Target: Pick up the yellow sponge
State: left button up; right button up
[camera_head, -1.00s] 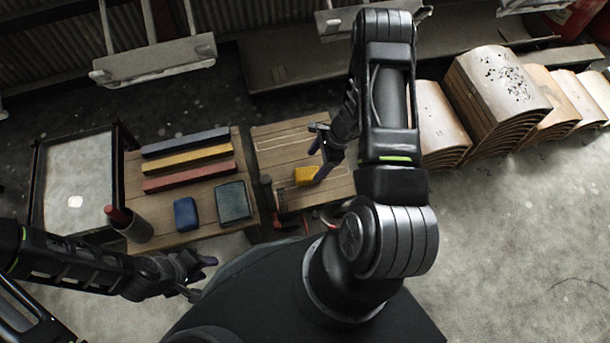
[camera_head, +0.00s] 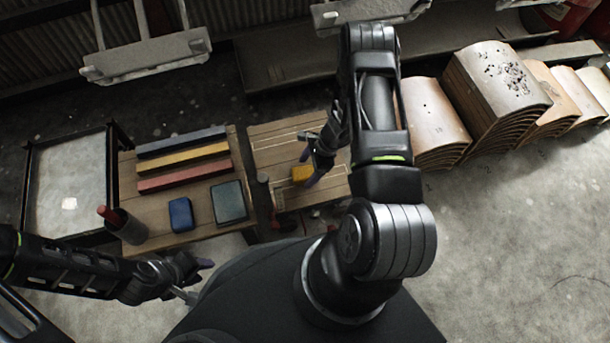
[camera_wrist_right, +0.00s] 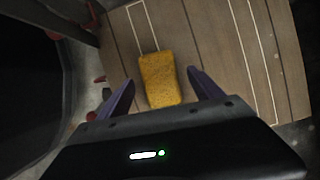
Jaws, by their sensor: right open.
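The yellow sponge (camera_head: 301,173) lies on the right-hand wooden table, partly behind my right gripper in the head view. It shows whole in the right wrist view (camera_wrist_right: 159,79), a rough yellow block. My right gripper (camera_head: 308,168) is open, and in the right wrist view its purple fingertips (camera_wrist_right: 160,80) stand apart on either side of the sponge's lower part. I cannot tell from this view how high the fingers are above the table. My left gripper (camera_head: 200,279) is low at the left, away from the sponge, and its jaws are too small to judge.
The left wooden table (camera_head: 155,215) holds blue, yellow and red bars, a blue block (camera_head: 180,214), a dark grey-green block (camera_head: 229,202) and a cup (camera_head: 128,228). Stacked curved panels (camera_head: 495,85) stand at the right. A hanger (camera_head: 150,58) hangs at the back.

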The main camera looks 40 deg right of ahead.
jog(key=shift+x, duration=1.25)
jog(key=shift+c, duration=0.3)
jog(key=c, duration=1.3)
